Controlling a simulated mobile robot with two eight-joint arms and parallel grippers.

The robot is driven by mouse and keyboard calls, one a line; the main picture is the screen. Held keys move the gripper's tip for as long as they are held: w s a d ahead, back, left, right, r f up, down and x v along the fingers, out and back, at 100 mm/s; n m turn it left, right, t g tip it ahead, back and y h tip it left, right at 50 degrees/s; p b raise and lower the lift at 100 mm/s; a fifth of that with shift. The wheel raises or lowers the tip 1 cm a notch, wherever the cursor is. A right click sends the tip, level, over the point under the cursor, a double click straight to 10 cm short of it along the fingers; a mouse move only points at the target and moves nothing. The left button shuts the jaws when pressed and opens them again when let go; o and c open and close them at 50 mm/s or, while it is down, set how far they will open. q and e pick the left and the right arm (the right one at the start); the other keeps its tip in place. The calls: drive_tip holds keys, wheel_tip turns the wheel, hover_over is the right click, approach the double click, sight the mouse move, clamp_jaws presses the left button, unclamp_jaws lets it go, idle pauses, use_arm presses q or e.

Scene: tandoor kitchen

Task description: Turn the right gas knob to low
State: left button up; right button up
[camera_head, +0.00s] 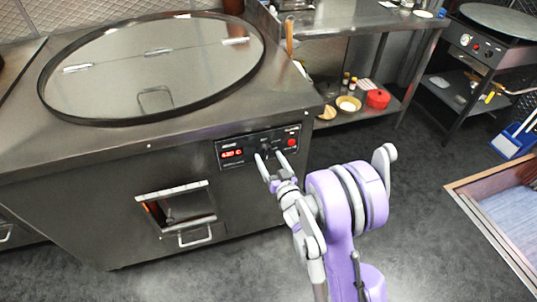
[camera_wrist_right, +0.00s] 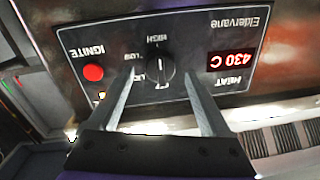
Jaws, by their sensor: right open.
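The gas knob (camera_wrist_right: 161,72) is a round black knob on the dark control panel (camera_wrist_right: 210,30) of the steel tandoor (camera_head: 60,150). In the head view the panel (camera_head: 287,131) is on the tandoor's front face. In the wrist view the panel is upside down, with HIGH and LOW printed around the knob. I cannot tell where its pointer stands. My right gripper (camera_head: 271,157) is open, its fingertips close in front of the knob. In the wrist view the fingers of the right gripper (camera_wrist_right: 162,80) appear on either side of the knob; contact is unclear. My left gripper is not in view.
A red IGNITE button (camera_wrist_right: 93,72) and a red 430 C display (camera_wrist_right: 231,59) flank the knob. A round metal lid (camera_head: 155,65) covers the tandoor top. A fire opening (camera_head: 182,208) is below.

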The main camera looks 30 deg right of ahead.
drive_tip(key=shift+w+d, duration=0.15)
drive_tip(key=shift+w, duration=0.75)
drive_tip(key=shift+c, duration=0.4)
clamp_jaws()
drive_tip(key=shift+n, duration=0.4)
drive_tip(key=n+b, duration=0.1)
drive_tip(key=n, duration=0.3)
drive_tip(key=shift+n, duration=0.4)
drive_tip(key=n+g+b, duration=0.1)
drive_tip(key=n, duration=0.4)
drive_tip(key=shift+r+n+b, duration=0.1)
drive_tip(key=shift+n+b, duration=0.2)
drive_tip(key=shift+n, duration=0.1)
